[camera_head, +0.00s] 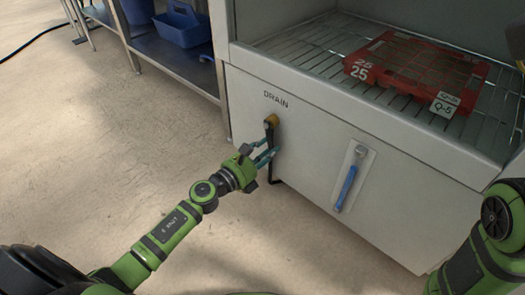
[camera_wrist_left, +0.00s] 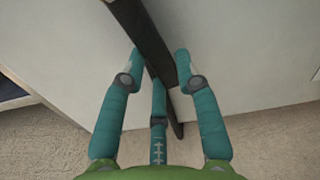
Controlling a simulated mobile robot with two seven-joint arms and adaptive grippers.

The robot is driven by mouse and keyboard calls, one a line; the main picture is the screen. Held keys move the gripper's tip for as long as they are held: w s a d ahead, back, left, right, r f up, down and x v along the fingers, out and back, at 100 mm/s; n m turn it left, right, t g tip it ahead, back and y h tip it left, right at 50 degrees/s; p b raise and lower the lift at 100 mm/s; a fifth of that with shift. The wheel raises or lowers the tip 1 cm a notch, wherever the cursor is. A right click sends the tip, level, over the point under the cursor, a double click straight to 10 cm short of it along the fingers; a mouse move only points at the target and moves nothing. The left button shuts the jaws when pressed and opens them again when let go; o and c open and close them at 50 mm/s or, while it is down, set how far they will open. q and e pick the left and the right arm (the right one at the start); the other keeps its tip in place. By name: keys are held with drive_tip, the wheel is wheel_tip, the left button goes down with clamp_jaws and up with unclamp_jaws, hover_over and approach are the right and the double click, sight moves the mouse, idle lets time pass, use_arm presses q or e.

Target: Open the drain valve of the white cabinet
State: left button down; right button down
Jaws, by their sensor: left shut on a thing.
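The white cabinet (camera_head: 312,137) has the word DRAIN on its front, above a drain valve with a brass-coloured fitting (camera_head: 271,119) and a black lever (camera_head: 269,134) pointing down. My left gripper (camera_head: 266,156) is at the lower part of the lever. In the left wrist view, the teal fingers (camera_wrist_left: 159,72) are shut on the black lever (camera_wrist_left: 140,28), with fingers on both sides of it. The fingers hide part of the lever. My right arm shows at the right edge, but its gripper is out of view.
A blue handle (camera_head: 347,187) on a pale plate is mounted right of the valve. A red tray marked 25 (camera_head: 395,83) lies on the wire rack (camera_head: 318,58) inside the cabinet. A metal shelf (camera_head: 165,57) with a blue bin (camera_head: 183,27) stands at left. The floor (camera_head: 95,140) before it is clear.

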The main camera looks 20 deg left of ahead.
use_arm(q)
drive_tip(key=shift+w+a+m+b, duration=0.3)
drive_tip(key=shift+a+m+b, duration=0.35)
drive_tip(key=shift+m, duration=0.55)
drive_tip(key=shift+a, duration=0.15)
drive_tip(key=c, duration=0.9)
unclamp_jaws()
drive_tip(key=v, duration=1.2)
